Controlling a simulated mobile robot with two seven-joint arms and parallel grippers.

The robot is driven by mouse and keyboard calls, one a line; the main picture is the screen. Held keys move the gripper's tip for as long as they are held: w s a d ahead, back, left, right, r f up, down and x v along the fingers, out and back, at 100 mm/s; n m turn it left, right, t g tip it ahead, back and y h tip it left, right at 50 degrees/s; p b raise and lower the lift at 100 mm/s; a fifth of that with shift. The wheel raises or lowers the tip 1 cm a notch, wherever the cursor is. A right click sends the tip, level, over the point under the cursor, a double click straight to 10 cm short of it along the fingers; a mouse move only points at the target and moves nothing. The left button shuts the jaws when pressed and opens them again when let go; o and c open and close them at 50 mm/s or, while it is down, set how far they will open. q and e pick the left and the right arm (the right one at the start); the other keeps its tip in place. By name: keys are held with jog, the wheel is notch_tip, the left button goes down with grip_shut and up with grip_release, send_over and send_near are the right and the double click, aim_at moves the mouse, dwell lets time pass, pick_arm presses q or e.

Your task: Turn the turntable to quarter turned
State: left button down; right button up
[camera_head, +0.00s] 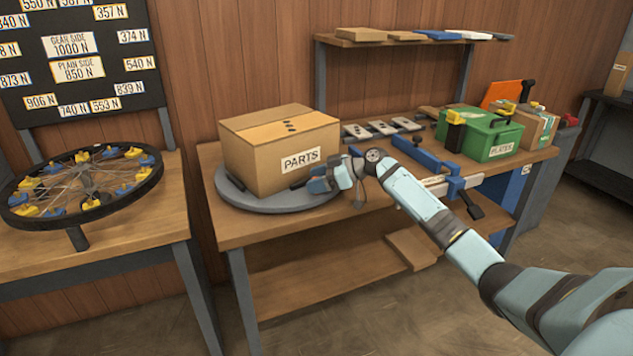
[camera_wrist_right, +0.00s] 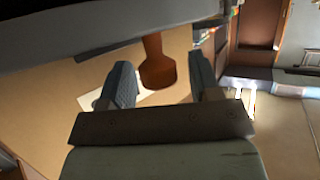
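The turntable (camera_head: 270,202) is a round grey disc on the workbench, and a cardboard box labelled PARTS (camera_head: 262,155) stands on it. My right gripper (camera_head: 322,181) is at the disc's right edge, close to the box's lower right corner. In the right wrist view my right gripper (camera_wrist_right: 160,82) has its two fingers apart. An orange-brown peg (camera_wrist_right: 157,62) stands between them, with a gap to the right finger. Contact with the left finger is hard to tell. A grey edge (camera_wrist_right: 100,25) crosses the top of that view. My left gripper is out of view.
A blue clamp-like tool (camera_head: 425,158) and a green box labelled PLATES (camera_head: 485,134) are right of the turntable. Small metal plates (camera_head: 382,128) lie behind. A spoked wheel (camera_head: 84,185) is on the left bench. The bench's front left is clear.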

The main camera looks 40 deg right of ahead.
pick_arm(q)
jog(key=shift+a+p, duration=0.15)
jog(key=shift+p, duration=0.45)
pick_arm(e)
jog(key=v, duration=1.3)
jog(key=shift+s+d+r, duration=0.2)
jog(key=shift+s+d, duration=0.05)
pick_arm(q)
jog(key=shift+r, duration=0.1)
